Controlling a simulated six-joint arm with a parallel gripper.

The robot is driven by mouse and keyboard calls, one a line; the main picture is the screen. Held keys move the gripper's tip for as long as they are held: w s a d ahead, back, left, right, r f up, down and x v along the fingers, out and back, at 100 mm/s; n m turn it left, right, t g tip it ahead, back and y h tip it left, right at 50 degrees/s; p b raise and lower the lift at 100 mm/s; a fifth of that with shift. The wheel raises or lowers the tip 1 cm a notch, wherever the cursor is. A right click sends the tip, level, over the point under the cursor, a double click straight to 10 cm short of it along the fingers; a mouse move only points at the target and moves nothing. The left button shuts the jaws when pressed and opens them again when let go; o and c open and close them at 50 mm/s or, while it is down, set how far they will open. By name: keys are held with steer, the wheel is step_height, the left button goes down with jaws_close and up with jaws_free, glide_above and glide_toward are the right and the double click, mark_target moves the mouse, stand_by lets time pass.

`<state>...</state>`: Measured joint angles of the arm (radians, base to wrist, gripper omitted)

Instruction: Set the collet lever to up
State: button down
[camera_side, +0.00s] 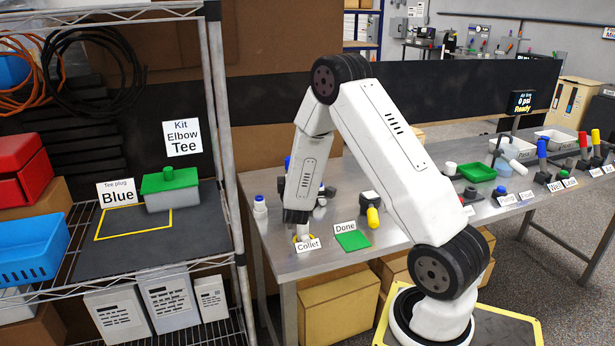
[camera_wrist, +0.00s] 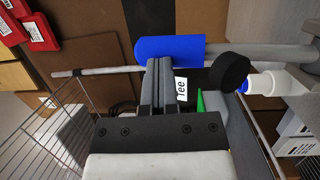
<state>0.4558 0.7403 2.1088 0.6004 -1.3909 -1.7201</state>
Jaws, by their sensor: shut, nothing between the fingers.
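The Collet sign (camera_side: 308,245) stands at the near left end of the steel bench, in front of a fixture mostly hidden by my arm. A blue tip (camera_side: 287,162) shows beside my arm above it; I take it as the lever handle. In the wrist view a blue-capped lever handle (camera_wrist: 168,48) on a grey rod (camera_wrist: 262,56) lies across the picture, just beyond my fingertips. My gripper (camera_wrist: 164,62) is shut and empty, its fingertips close to the blue cap; I cannot tell if they touch. The side view hides my fingers, and the lever's setting is unclear.
A green Done card (camera_side: 353,241) lies right of the Collet sign. A yellow-handled valve (camera_side: 373,214) stands beyond it. A white bottle with a blue cap (camera_side: 260,207) is at the bench's left edge. A wire rack (camera_side: 232,180) with a green-lidded box (camera_side: 171,190) stands left.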

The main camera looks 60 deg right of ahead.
steer(key=r+v, duration=0.3)
steer(key=v, duration=1)
steer(key=shift+a, duration=0.4)
steer(key=shift+s, duration=0.1)
steer(key=w+a+f+m+y, duration=0.1)
steer(key=w+a+f+y, duration=0.1)
steer(key=a+y, duration=0.4)
steer(key=w+a+f+m+y, duration=0.2)
steer(key=w+a+f+y, duration=0.1)
steer(key=a+y, duration=0.3)
steer(key=s+a+m+g+y, duration=0.2)
steer(key=s+a+g+y, duration=0.2)
steer(key=s, duration=0.7)
steer(key=a+g, duration=0.2)
steer(key=a, duration=0.1)
steer(key=shift+s+f+m+g, duration=0.2)
steer(key=shift+f+m+g, duration=0.05)
steer(key=shift+m+g, duration=0.15)
